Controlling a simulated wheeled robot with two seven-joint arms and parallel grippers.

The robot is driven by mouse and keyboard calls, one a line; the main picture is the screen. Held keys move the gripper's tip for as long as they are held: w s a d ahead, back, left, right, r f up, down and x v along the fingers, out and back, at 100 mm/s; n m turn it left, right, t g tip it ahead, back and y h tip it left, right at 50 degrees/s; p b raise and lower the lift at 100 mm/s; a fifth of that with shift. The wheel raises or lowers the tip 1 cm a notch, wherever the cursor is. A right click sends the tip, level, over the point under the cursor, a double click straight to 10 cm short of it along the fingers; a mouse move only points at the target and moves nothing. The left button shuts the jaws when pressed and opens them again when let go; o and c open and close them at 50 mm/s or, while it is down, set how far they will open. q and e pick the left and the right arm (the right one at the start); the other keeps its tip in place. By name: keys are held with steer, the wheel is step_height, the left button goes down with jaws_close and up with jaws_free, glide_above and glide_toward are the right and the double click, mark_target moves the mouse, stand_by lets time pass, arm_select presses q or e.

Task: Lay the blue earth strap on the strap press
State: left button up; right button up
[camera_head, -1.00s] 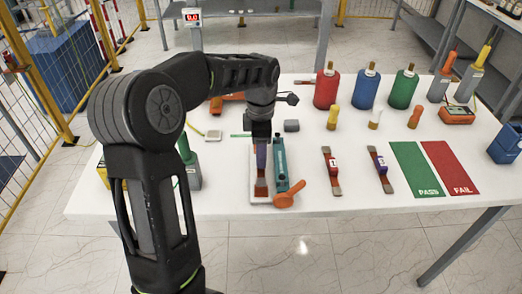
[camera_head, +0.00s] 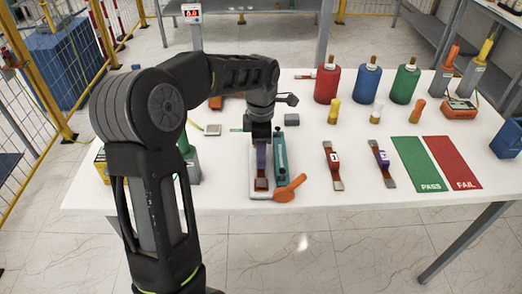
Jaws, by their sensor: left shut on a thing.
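The blue earth strap (camera_head: 261,157) has a blue-violet middle and copper ends. My left gripper (camera_head: 260,137) comes down from above, shut on the strap near its far end and covering that end. The strap lies lengthwise over the white base of the strap press (camera_head: 259,195), left of the press's teal bar (camera_head: 280,160). Its near copper end shows above the base; whether it touches the base I cannot tell. The press's orange handle (camera_head: 291,187) points out at the front right. My right gripper is not in view.
Two other straps, one with a red block (camera_head: 333,158) and one with a purple block (camera_head: 381,157), lie to the right. Beyond them are the green PASS mat (camera_head: 416,162) and red FAIL mat (camera_head: 452,160).

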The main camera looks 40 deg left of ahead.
arm_select(q)
steer(key=shift+f, duration=0.15)
stand_by(0.8)
steer(key=o, duration=1.5)
steer(key=shift+o, duration=0.2)
step_height(320, 180, up, 8)
steer(key=shift+f+b, duration=0.1)
steer(key=shift+b, duration=0.4)
